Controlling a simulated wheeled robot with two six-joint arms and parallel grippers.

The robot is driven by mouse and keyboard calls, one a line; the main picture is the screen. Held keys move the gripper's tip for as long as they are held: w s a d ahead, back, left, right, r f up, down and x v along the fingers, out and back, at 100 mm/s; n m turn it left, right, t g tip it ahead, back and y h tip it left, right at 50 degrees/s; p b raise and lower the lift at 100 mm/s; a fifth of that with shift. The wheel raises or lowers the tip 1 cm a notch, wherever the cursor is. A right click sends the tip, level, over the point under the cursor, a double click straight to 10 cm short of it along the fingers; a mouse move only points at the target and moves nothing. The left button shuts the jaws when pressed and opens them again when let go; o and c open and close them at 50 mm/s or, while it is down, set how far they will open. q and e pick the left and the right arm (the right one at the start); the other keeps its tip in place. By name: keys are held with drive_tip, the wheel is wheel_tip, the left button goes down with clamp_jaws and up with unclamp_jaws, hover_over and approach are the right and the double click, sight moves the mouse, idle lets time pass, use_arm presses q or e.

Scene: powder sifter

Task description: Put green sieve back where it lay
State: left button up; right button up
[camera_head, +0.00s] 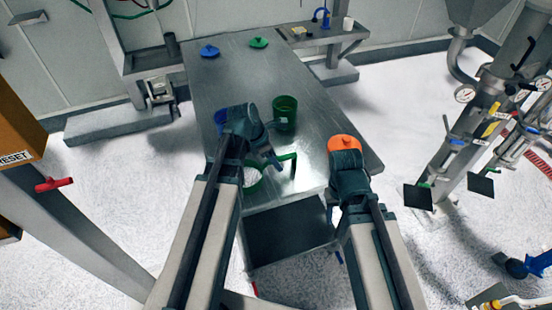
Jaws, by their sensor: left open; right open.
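The green sieve (253,186) lies near the front edge of the metal table, partly hidden by my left arm. Its round rim holds a pale mesh, and its green handle (287,157) sticks out to the right. My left gripper (273,159) is open beside the handle, holding nothing that I can see. Whether it touches the handle, I cannot tell. My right gripper (347,161) is open at the table's right front, just in front of an orange round object (344,143). Its fingers are mostly hidden by the wrist.
A green container (285,110) stands mid-table. A blue container (220,117) is partly behind my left arm. A blue lid (209,51) and a green lid (258,42) lie at the table's (235,76) far end. The table's middle right is clear. Pipework (490,110) stands at right.

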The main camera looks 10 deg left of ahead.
use_arm(q)
drive_tip(key=p+v, duration=1)
drive_tip(key=v, duration=0.2)
drive_tip(key=shift+r+p, duration=0.2)
drive_tip(key=shift+p, duration=0.1)
drive_tip(key=shift+s, duration=0.1)
drive_tip(key=s+d+f+m+g+y+b, duration=0.1)
drive_tip(key=s+d+m, duration=0.5)
drive_tip(key=m, duration=0.8)
drive_tip(key=s+d+f+m+g+y+b, duration=0.1)
drive_tip(key=s+d+f+m+y+b, duration=0.2)
drive_tip(key=d+m, duration=0.5)
wheel_tip(320, 180, down, 2)
drive_tip(key=s+m+b, duration=0.1)
drive_tip(key=s+m, duration=0.2)
drive_tip(key=m, duration=0.3)
drive_tip(key=shift+f+m+g+y, duration=0.25)
drive_tip(key=shift+m+g+y, duration=0.05)
drive_tip(key=shift+y, duration=0.1)
